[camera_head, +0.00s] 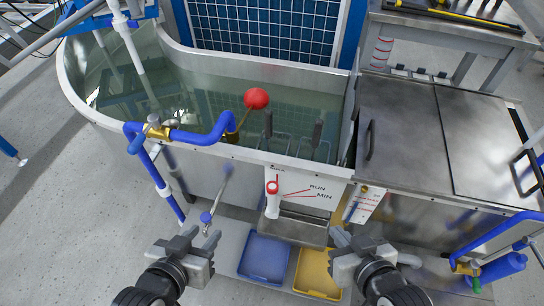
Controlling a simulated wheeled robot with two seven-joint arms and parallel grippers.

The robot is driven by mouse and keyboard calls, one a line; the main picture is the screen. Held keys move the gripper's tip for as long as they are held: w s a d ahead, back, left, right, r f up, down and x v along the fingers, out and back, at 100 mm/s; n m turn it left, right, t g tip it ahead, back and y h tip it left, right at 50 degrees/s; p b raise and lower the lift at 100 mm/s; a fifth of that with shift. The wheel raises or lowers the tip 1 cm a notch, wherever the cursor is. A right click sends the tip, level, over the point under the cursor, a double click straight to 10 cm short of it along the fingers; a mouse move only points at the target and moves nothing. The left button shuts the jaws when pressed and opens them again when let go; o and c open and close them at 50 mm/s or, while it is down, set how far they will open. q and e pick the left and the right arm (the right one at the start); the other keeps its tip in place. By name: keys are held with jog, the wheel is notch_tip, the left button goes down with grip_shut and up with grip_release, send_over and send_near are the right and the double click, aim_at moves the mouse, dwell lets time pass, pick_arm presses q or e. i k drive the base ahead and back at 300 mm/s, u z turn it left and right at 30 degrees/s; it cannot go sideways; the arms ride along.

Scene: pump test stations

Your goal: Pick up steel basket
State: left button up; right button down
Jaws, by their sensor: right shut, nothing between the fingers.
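The steel basket (292,140) appears to be the wire frame with two upright dark grips, standing in the water tank (180,145) near its front right wall. Its lower part is under water and hard to make out. My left gripper (203,238) is low in front of the tank, left of the basket, open and empty. My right gripper (345,241) is in front of the tank, below and right of the basket, shut and empty. Both grippers are apart from the basket.
A red float ball (257,98) and blue pipe (195,138) are beside the basket on its left. A steel lid (400,130) with a handle covers the right section. Blue (265,257) and yellow (317,272) bins lie below, between my grippers.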

aim_at(267, 113)
jog(key=z, duration=1.5)
jog(key=k, duration=1)
jog(key=u, duration=1.95)
jog(key=i, duration=1)
